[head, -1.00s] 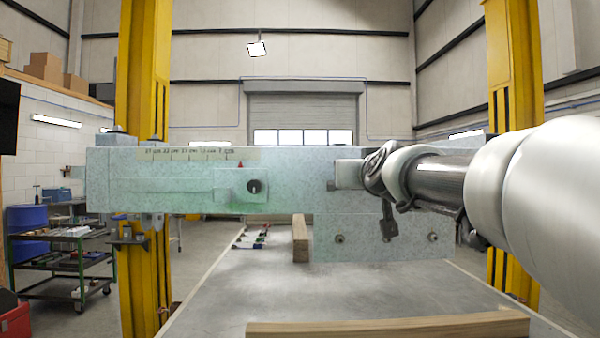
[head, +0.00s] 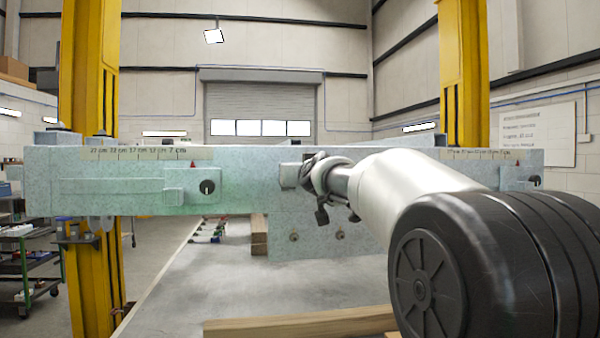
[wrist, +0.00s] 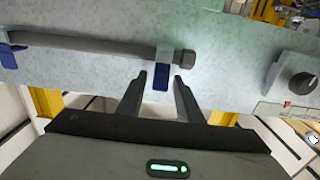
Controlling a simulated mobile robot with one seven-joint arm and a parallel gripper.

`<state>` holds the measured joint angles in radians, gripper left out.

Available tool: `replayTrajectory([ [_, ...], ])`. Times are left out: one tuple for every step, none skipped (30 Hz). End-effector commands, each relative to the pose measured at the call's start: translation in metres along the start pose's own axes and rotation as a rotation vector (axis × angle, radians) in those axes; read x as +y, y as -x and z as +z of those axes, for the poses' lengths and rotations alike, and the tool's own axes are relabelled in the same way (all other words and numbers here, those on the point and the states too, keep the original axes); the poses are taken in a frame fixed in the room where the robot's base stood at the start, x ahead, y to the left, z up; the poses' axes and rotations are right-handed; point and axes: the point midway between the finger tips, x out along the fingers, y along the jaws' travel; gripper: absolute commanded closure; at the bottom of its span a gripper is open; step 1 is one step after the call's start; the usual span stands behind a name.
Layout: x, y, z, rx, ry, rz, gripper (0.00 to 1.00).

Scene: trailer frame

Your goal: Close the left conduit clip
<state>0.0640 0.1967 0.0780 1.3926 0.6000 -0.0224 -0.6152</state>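In the wrist view, which is turned nearly upside down, a grey conduit (wrist: 100,45) runs along the pale beam and ends in a dark nut (wrist: 185,60). A clip with a dark blue flap (wrist: 161,78) sits at the conduit near this nut, on the side towards the knob. The flap sticks out past the conduit. A second blue clip (wrist: 8,55) is at the left picture edge. My gripper (wrist: 161,78) is open, its two dark fingers apart on either side of the first flap; contact is unclear. In the head view my gripper (head: 312,178) is at the beam and the clips are hidden.
A black knob (head: 207,187) on a plate is left of my gripper in the head view; it also shows in the wrist view (wrist: 302,86). The speckled beam (head: 120,165) carries a scale. Yellow posts (head: 90,80) stand at both sides. A wooden bar (head: 300,323) lies in front.

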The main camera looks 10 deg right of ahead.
Motion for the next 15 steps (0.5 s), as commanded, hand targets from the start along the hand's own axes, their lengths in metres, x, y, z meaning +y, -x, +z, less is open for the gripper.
replayTrajectory([
  [0.0,0.0001,0.0,0.0,0.0,0.0,0.77],
  [-0.0001,0.0001,0.0,0.0,0.0,0.0,0.82],
  [-0.0001,0.0002,0.0,0.0,0.0,0.0,0.89],
  [0.0,0.0002,0.0,0.0,0.0,0.0,0.94],
  [0.0,0.0002,0.0,0.0,0.0,0.0,0.99],
  [-0.0001,0.0002,0.0,0.0,0.0,0.0,1.0],
  [0.0,0.0002,0.0,0.0,0.0,0.0,1.0],
  [0.0,0.0002,-0.0001,-0.001,0.0,0.0,1.0],
  [-0.0001,0.0002,-0.0006,-0.001,0.0,0.0,1.0],
  [-0.0001,0.0002,-0.0011,-0.003,0.0,0.0,1.0],
  [-0.0001,0.0001,-0.0017,-0.005,0.0,0.0,1.0],
  [-0.0002,0.0,-0.0026,-0.009,0.0,0.0,1.0],
  [-0.0002,-0.0001,-0.0035,-0.012,0.001,0.0,1.0],
  [-0.0004,-0.0002,-0.0044,-0.017,0.001,-0.001,1.0],
  [-0.0006,-0.0005,-0.0059,-0.025,0.001,-0.001,1.0],
])
